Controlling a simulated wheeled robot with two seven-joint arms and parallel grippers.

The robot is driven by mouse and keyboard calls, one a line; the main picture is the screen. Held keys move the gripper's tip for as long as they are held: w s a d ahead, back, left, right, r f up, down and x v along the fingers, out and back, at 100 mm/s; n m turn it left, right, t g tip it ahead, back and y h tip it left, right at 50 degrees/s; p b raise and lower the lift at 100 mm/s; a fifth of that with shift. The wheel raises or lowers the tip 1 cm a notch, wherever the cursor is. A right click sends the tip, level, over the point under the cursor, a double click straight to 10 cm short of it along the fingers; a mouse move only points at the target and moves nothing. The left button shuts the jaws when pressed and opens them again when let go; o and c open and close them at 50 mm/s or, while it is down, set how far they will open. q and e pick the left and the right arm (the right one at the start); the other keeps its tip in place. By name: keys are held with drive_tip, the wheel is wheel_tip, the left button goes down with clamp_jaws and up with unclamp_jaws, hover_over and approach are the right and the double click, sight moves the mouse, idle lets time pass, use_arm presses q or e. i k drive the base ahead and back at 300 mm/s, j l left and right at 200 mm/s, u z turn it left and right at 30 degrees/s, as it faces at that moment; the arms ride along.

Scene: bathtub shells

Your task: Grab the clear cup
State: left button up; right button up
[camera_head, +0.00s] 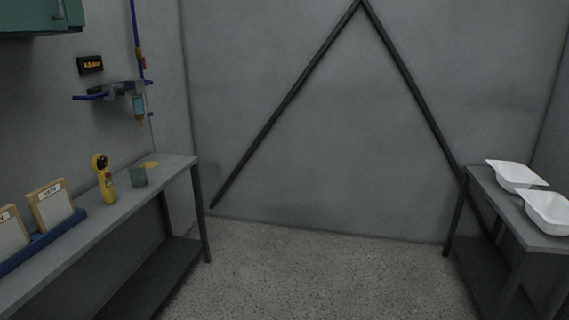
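A small see-through greyish cup (138,177) stands upright on the left grey workbench (178,169), near its far end. It is likely the clear cup, but it is small and dim in this view. A yellow handheld tool (105,184) with a dark round part stands just to its left. A flat yellow round thing (151,164) lies just behind and to the right of the cup. Neither of my grippers shows in the head view.
A blue rack (43,242) with wooden-framed boards (51,204) sits on the nearer part of the left bench. A blue pipe with a filter unit (138,104) hangs on the wall above. White tub shells (515,176) rest on the right bench (486,191). The floor between the benches is clear.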

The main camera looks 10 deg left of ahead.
sight(137, 172)
drive_tip(key=i+u, duration=0.3)
drive_tip(key=i, duration=0.45)
drive_tip(key=i+l+u, duration=0.25)
drive_tip(key=i, duration=0.45)
drive_tip(key=i+u, duration=0.3)
drive_tip(key=i, duration=0.15)
drive_tip(key=i+l+u, duration=0.1)
drive_tip(key=i+u, duration=0.2)
drive_tip(key=i, duration=0.15)
drive_tip(key=i+l+u, duration=0.6)
drive_tip(key=i, duration=0.2)
